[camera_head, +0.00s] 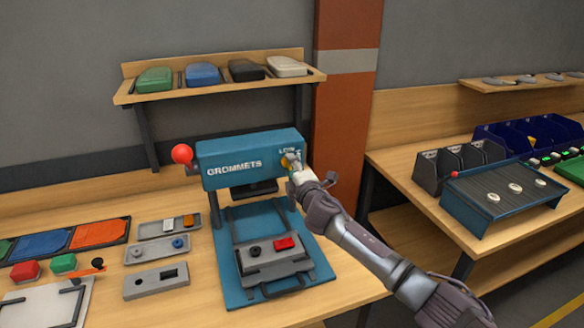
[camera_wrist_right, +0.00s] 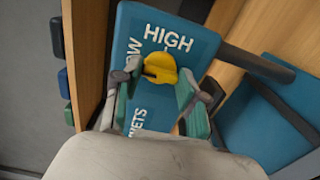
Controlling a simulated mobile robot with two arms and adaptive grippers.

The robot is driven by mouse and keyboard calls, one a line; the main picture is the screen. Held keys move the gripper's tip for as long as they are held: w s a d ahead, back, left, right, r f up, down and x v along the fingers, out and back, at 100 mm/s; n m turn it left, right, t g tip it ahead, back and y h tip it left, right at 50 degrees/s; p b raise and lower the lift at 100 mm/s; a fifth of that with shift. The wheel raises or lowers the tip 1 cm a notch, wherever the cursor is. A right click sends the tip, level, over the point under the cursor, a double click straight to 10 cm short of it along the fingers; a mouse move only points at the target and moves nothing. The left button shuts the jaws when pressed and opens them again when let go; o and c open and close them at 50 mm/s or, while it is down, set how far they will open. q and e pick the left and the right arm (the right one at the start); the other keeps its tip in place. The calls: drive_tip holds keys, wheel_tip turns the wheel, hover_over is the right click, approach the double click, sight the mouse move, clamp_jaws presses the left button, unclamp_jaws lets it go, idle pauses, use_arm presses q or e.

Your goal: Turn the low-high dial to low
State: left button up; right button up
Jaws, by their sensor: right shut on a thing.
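The low-high dial (camera_wrist_right: 161,66) is a yellow knob on the blue GROMMETS machine (camera_head: 231,172). The dial also shows in the head view (camera_head: 284,161), partly covered by my right gripper. In the wrist view, HIGH is printed above the dial, and LOW, partly hidden, is on its left. A dark notch shows at the dial's lower left; I cannot tell exactly where it is set. My right gripper (camera_head: 291,161) is at the machine's upper right front, its two green-padded fingers (camera_wrist_right: 160,84) shut on the dial from both sides. My left gripper is out of view.
A red ball-ended lever (camera_head: 182,154) sticks out at the machine's left. A grey fixture (camera_head: 258,271) sits on its base. Trays (camera_head: 155,281) and coloured bins (camera_head: 99,232) lie to the left. A shelf (camera_head: 222,90) is behind; an orange-brown post (camera_head: 346,100) stands behind my right arm.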

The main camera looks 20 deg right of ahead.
drive_tip(key=shift+f, duration=0.15)
drive_tip(key=o, duration=1.1)
drive_tip(key=shift+o, duration=0.2)
drive_tip(key=s, duration=1.2)
drive_tip(key=shift+d, duration=0.2)
